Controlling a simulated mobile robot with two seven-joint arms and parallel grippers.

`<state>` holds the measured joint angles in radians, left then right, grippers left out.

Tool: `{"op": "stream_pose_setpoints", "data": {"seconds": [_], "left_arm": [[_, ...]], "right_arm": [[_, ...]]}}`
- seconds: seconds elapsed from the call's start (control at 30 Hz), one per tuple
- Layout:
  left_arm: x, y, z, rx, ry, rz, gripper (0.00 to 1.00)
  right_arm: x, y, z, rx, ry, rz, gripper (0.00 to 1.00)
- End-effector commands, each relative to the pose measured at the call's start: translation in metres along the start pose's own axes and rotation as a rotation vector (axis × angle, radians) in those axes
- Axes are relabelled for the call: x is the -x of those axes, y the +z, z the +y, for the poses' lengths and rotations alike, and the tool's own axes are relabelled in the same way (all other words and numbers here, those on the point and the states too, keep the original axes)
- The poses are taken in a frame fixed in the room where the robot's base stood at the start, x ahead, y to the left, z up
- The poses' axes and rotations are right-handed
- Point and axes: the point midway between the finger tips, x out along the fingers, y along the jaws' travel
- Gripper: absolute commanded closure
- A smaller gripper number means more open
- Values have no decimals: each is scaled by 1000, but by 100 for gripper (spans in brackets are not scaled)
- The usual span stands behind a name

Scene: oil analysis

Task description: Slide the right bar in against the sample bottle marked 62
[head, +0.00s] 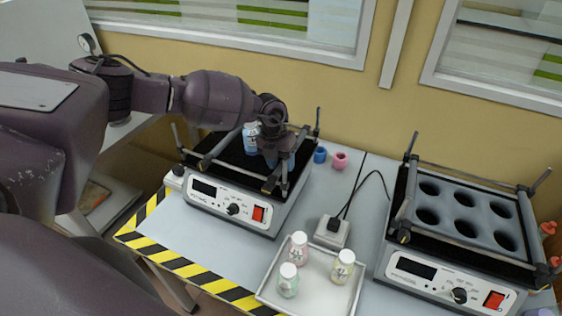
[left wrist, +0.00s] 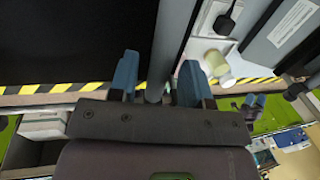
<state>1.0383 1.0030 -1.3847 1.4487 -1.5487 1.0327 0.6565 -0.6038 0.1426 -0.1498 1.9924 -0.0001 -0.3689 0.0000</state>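A bottle with a blue label (head: 250,138) stands on the black top of the left shaker (head: 231,205); its mark is too small to read. My left gripper (head: 279,158) is over the right side of this shaker, pointing down at the right bar (head: 286,172) and covering part of it. In the left wrist view the fingers (left wrist: 157,82) are apart, with the grey bar (left wrist: 172,40) running between them. A gap shows beside the left finger. The bottle is not visible in the wrist view.
A white tray (head: 268,292) with three capped bottles stands at the front middle. A second shaker (head: 425,270) with a holed rack is at the right. Striped tape marks the table edge.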

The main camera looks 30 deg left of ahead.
Motion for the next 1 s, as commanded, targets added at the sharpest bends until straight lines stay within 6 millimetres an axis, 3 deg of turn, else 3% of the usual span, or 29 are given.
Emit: {"op": "stream_pose_setpoints", "data": {"seconds": [0.03, 0.27, 0.43, 0.63, 0.9, 0.93, 1.0], "left_arm": [[0, 0, 0, 0, 0, 0, 64], [0, 0, 0, 0, 0, 0, 98], [2, 0, 10, 4, 1, 0, 98], [8, 0, 40, 4, 2, 0, 98], [9, 0, 42, 0, 0, 0, 98], [9, 0, 42, 0, 0, 0, 75], [9, 0, 42, 0, 0, 0, 65]], "right_arm": [[1, 2, 0, -1, 1, -4, 36], [2, 5, 0, -1, 1, -9, 36], [1, 3, 0, -1, 1, -6, 36], [-2, -2, 0, 1, -1, 3, 36], [-3, -5, -1, 1, -2, 9, 36], [-3, -5, -1, 1, -2, 9, 36], [-3, -5, -1, 1, -2, 9, 36]]}}
